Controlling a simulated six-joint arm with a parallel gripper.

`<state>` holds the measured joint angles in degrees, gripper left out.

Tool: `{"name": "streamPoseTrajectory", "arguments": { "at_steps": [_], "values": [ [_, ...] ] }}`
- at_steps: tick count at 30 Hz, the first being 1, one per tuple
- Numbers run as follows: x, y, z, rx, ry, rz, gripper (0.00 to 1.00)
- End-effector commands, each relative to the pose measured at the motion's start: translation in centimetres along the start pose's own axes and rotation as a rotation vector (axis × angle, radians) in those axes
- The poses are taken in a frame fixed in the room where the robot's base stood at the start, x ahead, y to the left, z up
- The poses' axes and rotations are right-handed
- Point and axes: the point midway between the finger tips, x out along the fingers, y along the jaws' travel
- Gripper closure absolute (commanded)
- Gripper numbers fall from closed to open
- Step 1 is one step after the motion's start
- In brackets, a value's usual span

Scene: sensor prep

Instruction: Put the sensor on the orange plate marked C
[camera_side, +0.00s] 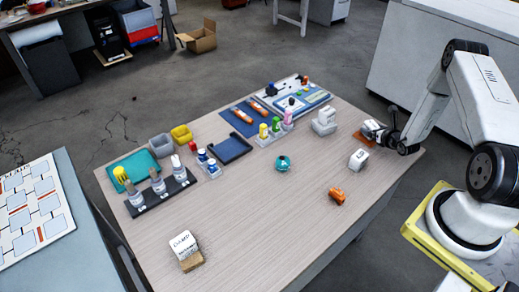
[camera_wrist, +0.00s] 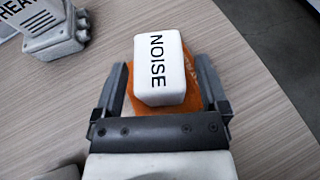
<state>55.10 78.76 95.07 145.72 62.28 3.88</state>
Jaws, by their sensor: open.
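A white block sensor lettered NOISE (camera_wrist: 160,70) rests on an orange plate (camera_wrist: 190,50) in the wrist view. The plate's edges show around the block, and its marking is mostly hidden, so I cannot read a C. In the side view the white block (camera_side: 372,126) and orange plate (camera_side: 362,139) are at the right end of the table. My gripper (camera_wrist: 163,66) is open, with one finger on each side of the block and a visible gap at each. In the side view my gripper (camera_side: 386,135) is low beside the block.
A white lettered device (camera_wrist: 52,28) stands close by at upper left in the wrist view. In the side view another white block (camera_side: 358,158), an orange item (camera_side: 337,195) and a teal round item (camera_side: 282,163) stand on the table (camera_side: 255,225). The front middle is mostly clear.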

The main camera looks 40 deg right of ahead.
Motion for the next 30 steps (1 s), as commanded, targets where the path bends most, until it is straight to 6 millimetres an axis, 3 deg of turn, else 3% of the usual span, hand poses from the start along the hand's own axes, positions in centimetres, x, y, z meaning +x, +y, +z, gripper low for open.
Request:
{"name": "streamPoseTrajectory", "arguments": {
  "at_steps": [15, 30],
  "values": [
    [-5.4, -0.1, 0.0, 0.001, -0.001, -0.003, 0.06],
    [-6.3, 0.0, 0.0, -0.001, -0.001, -0.001, 0.06]
  ]
}}
